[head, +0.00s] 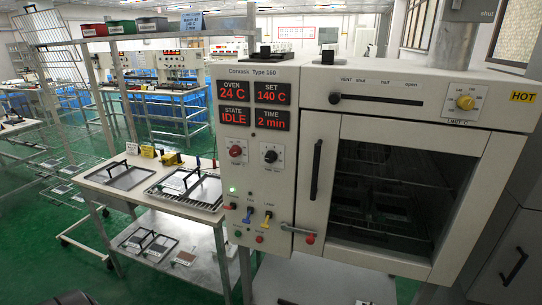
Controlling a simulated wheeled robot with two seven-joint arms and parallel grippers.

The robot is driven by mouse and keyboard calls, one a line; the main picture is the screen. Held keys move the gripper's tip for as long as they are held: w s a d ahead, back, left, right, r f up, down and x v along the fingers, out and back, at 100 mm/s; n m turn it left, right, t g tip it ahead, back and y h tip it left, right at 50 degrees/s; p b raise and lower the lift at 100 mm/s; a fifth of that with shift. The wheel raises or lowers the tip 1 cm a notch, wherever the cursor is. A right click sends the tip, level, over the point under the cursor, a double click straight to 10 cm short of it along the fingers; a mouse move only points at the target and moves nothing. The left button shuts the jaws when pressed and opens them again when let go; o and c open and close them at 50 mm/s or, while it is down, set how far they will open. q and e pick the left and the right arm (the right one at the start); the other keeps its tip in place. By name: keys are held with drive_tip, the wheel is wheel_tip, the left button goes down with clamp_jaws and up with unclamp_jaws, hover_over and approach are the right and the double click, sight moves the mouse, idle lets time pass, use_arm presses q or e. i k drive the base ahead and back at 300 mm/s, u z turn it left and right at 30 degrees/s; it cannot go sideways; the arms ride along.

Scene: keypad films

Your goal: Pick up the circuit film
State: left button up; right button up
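I cannot single out the circuit film for certain. On the bench left of the oven lies a grey flat sheet in a frame with a black handle (128,178). Next to it, nearer the oven, is a second framed flat sheet (205,190) with a black handle, on a dark rack. Small framed pieces (150,245) lie on the shelf below; they are too small to identify. Neither gripper shows in the head view. A dark shape at the bottom left edge is too cut off to identify.
A large oven (265,185) fills the right, its door (310,190) shut, the display reading 24 C, IDLE. A wire rack (60,35) and coloured bins (122,27) stand behind. Green floor (60,275) shows at left.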

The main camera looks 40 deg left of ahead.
sight(174, 182)
drive_tip(key=u, duration=1.95)
